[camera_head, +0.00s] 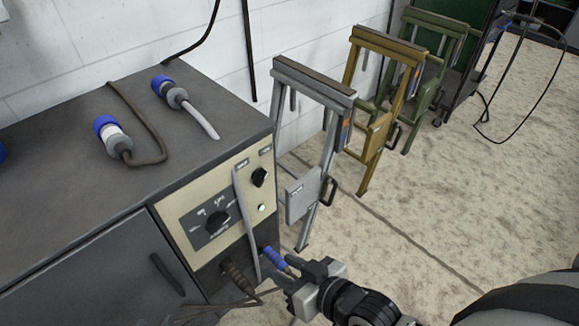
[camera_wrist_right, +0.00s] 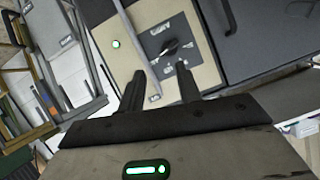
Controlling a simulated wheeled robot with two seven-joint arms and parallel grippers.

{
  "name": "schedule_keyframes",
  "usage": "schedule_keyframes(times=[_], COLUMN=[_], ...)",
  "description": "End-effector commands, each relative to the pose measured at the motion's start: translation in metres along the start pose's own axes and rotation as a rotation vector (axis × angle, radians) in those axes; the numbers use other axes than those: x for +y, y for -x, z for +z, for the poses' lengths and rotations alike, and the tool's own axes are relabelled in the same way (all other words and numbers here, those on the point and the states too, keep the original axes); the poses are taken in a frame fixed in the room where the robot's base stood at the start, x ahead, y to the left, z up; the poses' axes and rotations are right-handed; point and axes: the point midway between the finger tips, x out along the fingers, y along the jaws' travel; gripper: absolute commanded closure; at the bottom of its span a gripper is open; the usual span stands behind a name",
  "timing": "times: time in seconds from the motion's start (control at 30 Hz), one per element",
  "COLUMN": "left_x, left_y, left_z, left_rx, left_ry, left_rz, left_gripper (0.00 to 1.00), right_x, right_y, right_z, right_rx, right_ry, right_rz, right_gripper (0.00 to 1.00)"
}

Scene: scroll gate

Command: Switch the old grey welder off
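The old grey welder (camera_head: 110,165) stands at left, with a beige front panel (camera_head: 185,205). The panel carries a dial (camera_head: 218,222) on a dark plate, a small black rotary switch (camera_head: 259,176) and a lit green lamp (camera_head: 262,208). A grey cable (camera_head: 243,215) hangs down between the dial and the lamp. My right gripper (camera_head: 300,279) is low, just right of the panel. In the right wrist view its fingers (camera_wrist_right: 162,85) are apart and empty, with the dial (camera_wrist_right: 170,48) and green lamp (camera_wrist_right: 116,44) beyond. The small switch is not clear there. My left gripper is not in view.
A blue plug (camera_head: 271,258) and a brown plug (camera_head: 234,274) stick out low on the welder's front. Two blue-and-grey connectors lie on its top. Grey (camera_head: 304,190), yellow (camera_head: 376,130) and green folding frames stand along the wall.

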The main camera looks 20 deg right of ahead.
Motion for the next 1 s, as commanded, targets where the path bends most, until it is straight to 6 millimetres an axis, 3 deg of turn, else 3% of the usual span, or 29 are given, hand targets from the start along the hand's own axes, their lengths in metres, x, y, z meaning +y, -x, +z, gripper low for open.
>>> schedule_keyframes(times=[0.03,0.17,0.3,0.43,0.67,1.0], left_x=[0.000,0.003,0.006,0.007,0.007,0.006], left_y=[-0.004,-0.005,-0.004,-0.004,-0.003,-0.006], left_z=[0.008,0.018,0.020,0.018,0.017,0.018], left_rx=[0.001,-0.004,0.001,0.011,0.014,0.020], left_ry=[0.005,0.025,0.046,0.054,0.057,0.062], left_rz=[0.003,0.012,0.021,0.024,0.024,0.025], left_gripper=[0.64,0.64,0.64,0.64,0.64,0.64], right_x=[0.001,0.021,0.070,0.102,0.107,0.105], right_y=[-0.012,-0.026,-0.029,-0.028,-0.051,-0.118], right_z=[-0.001,-0.015,-0.029,-0.039,-0.055,-0.086], right_rx=[0.065,0.223,0.351,0.419,0.440,0.438], right_ry=[-0.039,-0.217,-0.374,-0.448,-0.466,-0.464], right_rz=[-0.065,-0.170,-0.166,-0.135,-0.129,-0.129], right_gripper=[0.66,0.66,0.66,0.66,0.66,0.66])
